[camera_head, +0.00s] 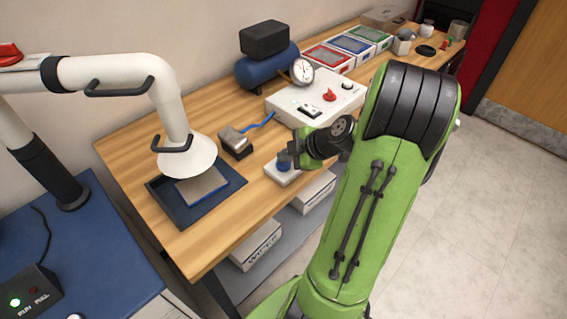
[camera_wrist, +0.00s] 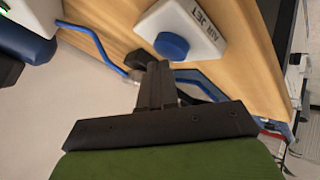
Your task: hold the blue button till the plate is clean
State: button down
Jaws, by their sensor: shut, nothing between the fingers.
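The blue button (camera_head: 283,163) sits on a small white box on the wooden bench. In the wrist view the blue button (camera_wrist: 172,46) is a round cap on the white box marked AIR JET (camera_wrist: 205,22). My gripper (camera_head: 294,153) is shut and empty, right at the button in the head view. In the wrist view the shut fingertips (camera_wrist: 158,66) lie just below the button; I cannot tell whether they touch it. The plate (camera_head: 203,187) lies in a dark tray (camera_head: 172,208) under a white hood (camera_head: 187,155); it looks grey-brown with a blue strip along its front edge.
A dark block with a blue hose (camera_head: 236,143) stands behind the button box. Bare wood lies in front of the tray. Boxes sit on the shelf below.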

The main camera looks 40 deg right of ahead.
aim_at(286, 165)
jog(key=shift+f+b, duration=0.55)
jog(key=shift+b, duration=0.2)
dwell(0.5)
dwell(1.6)
jog(key=shift+r+p, duration=0.5)
jog(key=shift+r, duration=0.45)
jog(key=shift+r+p, duration=1.55)
jog(key=shift+r, duration=1.05)
jog(key=shift+f, duration=0.1)
